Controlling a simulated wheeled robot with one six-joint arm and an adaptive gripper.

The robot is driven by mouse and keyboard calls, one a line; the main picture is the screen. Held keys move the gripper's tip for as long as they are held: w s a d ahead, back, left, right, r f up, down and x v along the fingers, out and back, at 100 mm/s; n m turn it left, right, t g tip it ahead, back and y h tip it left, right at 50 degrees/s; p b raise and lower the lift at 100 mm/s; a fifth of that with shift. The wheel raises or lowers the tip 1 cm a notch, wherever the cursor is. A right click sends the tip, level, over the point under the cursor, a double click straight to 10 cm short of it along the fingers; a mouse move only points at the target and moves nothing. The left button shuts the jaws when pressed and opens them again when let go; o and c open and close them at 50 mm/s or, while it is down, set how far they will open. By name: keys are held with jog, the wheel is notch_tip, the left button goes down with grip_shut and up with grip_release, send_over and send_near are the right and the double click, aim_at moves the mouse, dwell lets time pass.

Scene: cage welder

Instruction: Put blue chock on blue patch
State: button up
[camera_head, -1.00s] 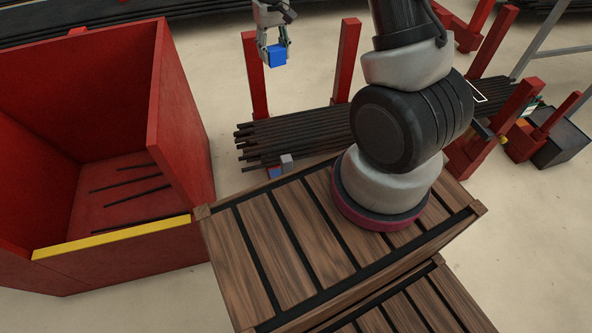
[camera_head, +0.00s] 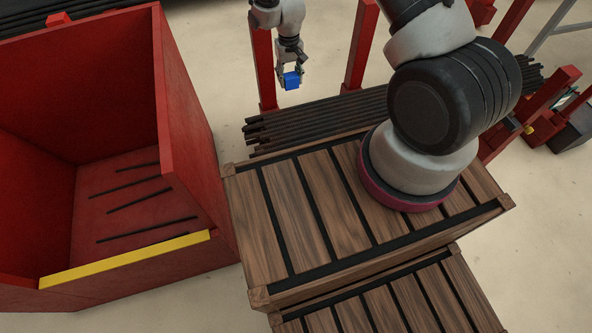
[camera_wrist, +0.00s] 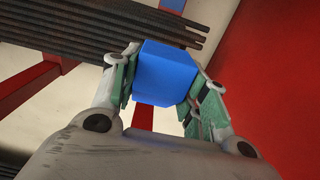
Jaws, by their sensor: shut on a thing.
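The blue chock (camera_head: 291,83) is a small blue block held in the air, at the top middle of the head view. My gripper (camera_head: 291,76) is shut on it, with a finger on each side. In the wrist view the blue chock (camera_wrist: 166,73) sits between the green-padded fingers of my gripper (camera_wrist: 163,85).
A bundle of dark bars (camera_head: 320,118) lies on a rack with red posts (camera_head: 361,45). A large red bin (camera_head: 190,130) with a yellow front edge (camera_head: 125,259) stands at the left. Wooden slatted crates (camera_head: 255,230) are in front.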

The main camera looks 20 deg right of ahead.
jog(key=s+f, duration=0.4)
jog(key=f, duration=1)
jog(key=s+a+f, duration=0.1)
jog(key=s+f, duration=0.4)
jog(key=f, duration=0.9)
jog(key=s+a+f, duration=0.1)
jog(key=s+f, duration=0.3)
jog(key=f, duration=1)
jog(key=shift+s+a+f, duration=0.1)
jog(key=shift+s+f, duration=0.1)
jog(key=shift+s, duration=0.05)
jog(key=o, duration=1.1)
jog(key=shift+f, duration=0.15)
jog(key=shift+o, duration=0.2)
